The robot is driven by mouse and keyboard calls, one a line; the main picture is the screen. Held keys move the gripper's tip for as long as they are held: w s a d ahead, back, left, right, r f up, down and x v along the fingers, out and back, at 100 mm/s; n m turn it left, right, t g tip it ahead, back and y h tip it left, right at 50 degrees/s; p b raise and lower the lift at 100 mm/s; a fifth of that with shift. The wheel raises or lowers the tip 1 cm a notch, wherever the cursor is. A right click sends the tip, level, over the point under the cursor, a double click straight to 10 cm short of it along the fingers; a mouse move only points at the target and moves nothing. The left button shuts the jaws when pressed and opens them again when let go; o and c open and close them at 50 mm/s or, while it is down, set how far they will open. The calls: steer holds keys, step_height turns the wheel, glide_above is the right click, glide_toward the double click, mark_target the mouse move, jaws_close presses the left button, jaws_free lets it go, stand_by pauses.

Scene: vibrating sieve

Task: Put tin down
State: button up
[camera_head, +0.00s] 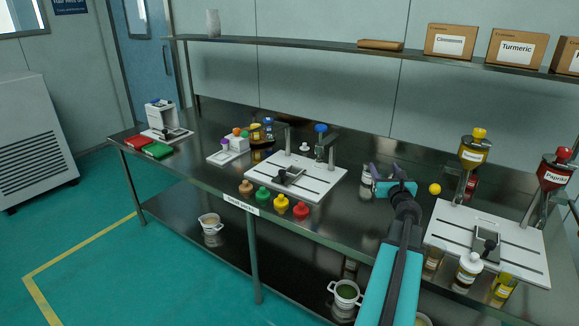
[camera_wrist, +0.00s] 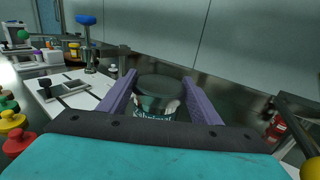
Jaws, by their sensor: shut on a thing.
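In the wrist view my gripper (camera_wrist: 160,108) has its two purple fingers on either side of a tin (camera_wrist: 158,88) with a dark lid and a dark green label with light lettering. The gripper is shut on this tin. In the head view my gripper (camera_head: 372,172) is over the steel table (camera_head: 335,213), right of the middle white board. I cannot tell whether the tin's base touches the table.
A white board with a clamp (camera_head: 325,188) lies left of my gripper. A yellow ball (camera_head: 434,189) is just right. The right white board (camera_head: 520,262) carries hoppers; bottles stand before it. A shelf (camera_head: 330,44) runs above.

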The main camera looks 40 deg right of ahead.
steer(key=shift+f, duration=0.1)
steer(key=shift+f+b, duration=0.3)
steer(key=shift+f, duration=2.75)
steer(key=shift+f, duration=1.85)
steer(key=shift+f+b, duration=0.2)
steer(key=shift+b, duration=0.15)
steer(key=o, duration=1.2)
steer(key=shift+o, duration=0.2)
steer(key=shift+r, duration=0.2)
